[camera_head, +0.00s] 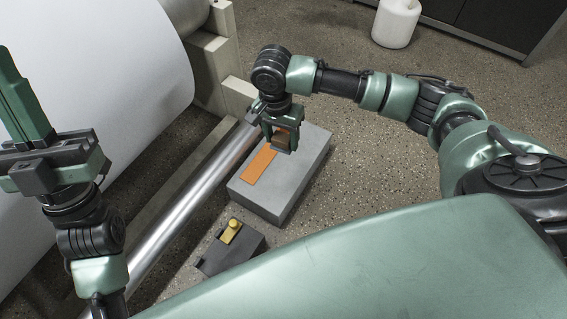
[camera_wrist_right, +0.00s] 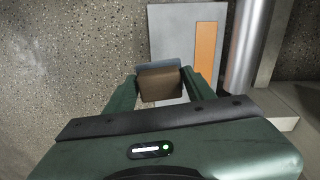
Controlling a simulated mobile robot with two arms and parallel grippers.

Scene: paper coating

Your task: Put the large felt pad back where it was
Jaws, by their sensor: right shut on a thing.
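My right gripper (camera_head: 282,147) is shut on a small block with a brown face, which I take to be the large felt pad (camera_wrist_right: 160,84). In the right wrist view the pad sits between both fingertips, with a blue-grey layer along its far edge. The gripper points down over the grey box (camera_head: 293,195), beside the orange strip (camera_head: 259,166) on its top. I cannot tell whether the pad touches the box. The strip also shows in the right wrist view (camera_wrist_right: 206,45). My left gripper (camera_head: 52,120) is at the left, pointing up, with no object visible in it; its opening is unclear.
A small dark block (camera_head: 245,252) with a yellow knobbed piece (camera_head: 231,231) stands in front of the box. A metal roller (camera_head: 200,185) runs along the box's left side, near a large white paper roll (camera_head: 95,75). A white jug (camera_head: 396,22) stands behind. Speckled floor is free at right.

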